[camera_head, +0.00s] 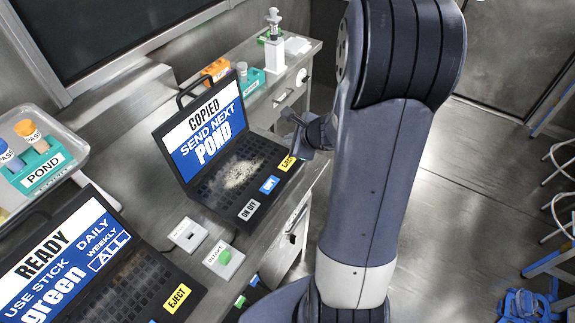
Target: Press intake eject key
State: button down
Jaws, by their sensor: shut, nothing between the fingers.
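A black laptop (165,135) stands open on the steel counter, its screen (205,128) reading "COPIED SEND NEXT POND". Along its front edge sit a white ON OFF key (249,209), a blue key (269,184) and a yellow key (287,163) whose label is partly hidden. A second laptop (130,292) at the lower left reads "READY USE STICK green" and has a yellow EJECT key (177,298). No label naming either laptop as intake is legible. My gripper (298,146) is shut and empty, close by the first laptop's yellow key; I cannot tell whether they touch.
A tray (66,137) with a POND-labelled tube rack (40,168) is at the left. Two small button boxes (187,234) (223,260) stand between the laptops. More racks (251,80) and a dispenser (274,50) stand behind. Stools and open floor (460,200) lie at right.

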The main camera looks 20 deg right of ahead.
aim_at(290, 165)
jog(key=shift+f+b, duration=2.55)
jog(key=shift+f, duration=0.6)
jog(key=shift+f, duration=0.1)
jog(key=shift+f+b, duration=0.3)
jog(key=shift+b, duration=0.25)
jog(key=shift+f+b, duration=0.4)
jog(key=shift+b, duration=0.05)
jog(key=shift+r, duration=0.1)
jog(key=shift+r+p, duration=0.65)
jog(key=shift+r, duration=0.1)
jog(key=shift+r+p, duration=2.1)
jog(key=shift+r, duration=0.4)
jog(key=shift+f, duration=0.1)
